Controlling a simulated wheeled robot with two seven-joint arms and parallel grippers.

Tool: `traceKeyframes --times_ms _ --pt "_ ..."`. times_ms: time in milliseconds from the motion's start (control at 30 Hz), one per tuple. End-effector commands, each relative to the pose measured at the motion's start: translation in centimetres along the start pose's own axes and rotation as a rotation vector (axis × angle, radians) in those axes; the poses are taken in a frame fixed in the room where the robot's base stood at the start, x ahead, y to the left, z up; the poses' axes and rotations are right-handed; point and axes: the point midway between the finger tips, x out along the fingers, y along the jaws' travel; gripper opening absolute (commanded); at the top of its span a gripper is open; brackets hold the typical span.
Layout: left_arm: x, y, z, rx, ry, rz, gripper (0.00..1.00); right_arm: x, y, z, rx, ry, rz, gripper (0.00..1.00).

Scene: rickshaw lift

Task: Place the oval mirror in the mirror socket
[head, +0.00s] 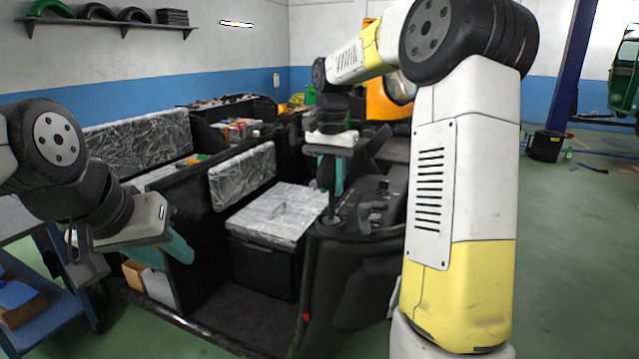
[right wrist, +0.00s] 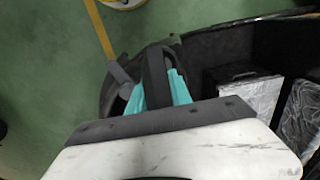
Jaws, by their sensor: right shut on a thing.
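My right gripper (head: 332,178) is over the dark dashboard of the vehicle, its teal fingers pointing down. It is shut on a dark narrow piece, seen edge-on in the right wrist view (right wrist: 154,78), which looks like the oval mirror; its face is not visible. In the head view a thin dark upright part runs below the fingers to a small round base on the dashboard (head: 330,226). I cannot make out the mirror socket for sure, nor whether the mirror touches it.
The open vehicle body holds a silver-topped box (head: 275,212) and a silver-covered backrest (head: 242,177). A blue cart (head: 50,318) with boxes stands at the lower left. A tyre shelf (head: 105,24) hangs on the wall.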

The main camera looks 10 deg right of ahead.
Motion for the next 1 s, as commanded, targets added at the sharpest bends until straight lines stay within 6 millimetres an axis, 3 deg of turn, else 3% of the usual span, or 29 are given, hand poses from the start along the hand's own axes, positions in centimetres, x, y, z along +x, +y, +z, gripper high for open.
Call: traceKeyframes --times_ms 67,100,200,567,667,1000 --pt "0.0 0.0 0.0 0.000 0.000 0.000 0.35 0.2 0.0 0.0 0.000 0.000 0.000 0.00" --pt "0.0 0.0 0.0 0.000 0.000 0.000 0.35 0.2 0.0 0.0 0.000 -0.001 0.001 0.33" --pt "0.0 0.0 0.0 0.000 0.000 0.000 0.35 0.2 0.0 0.0 0.000 -0.001 0.001 0.47" --pt "0.0 0.0 0.0 0.000 0.000 0.000 0.35 -0.2 0.0 0.0 0.000 0.001 0.000 0.47" --pt "0.0 0.0 0.0 0.000 0.000 0.000 0.35 -1.4 -0.1 -0.1 0.001 0.002 -0.001 0.47" --pt "0.0 0.0 0.0 0.000 0.000 0.000 0.35 -8.6 -0.1 -0.1 0.001 0.003 -0.003 0.47"
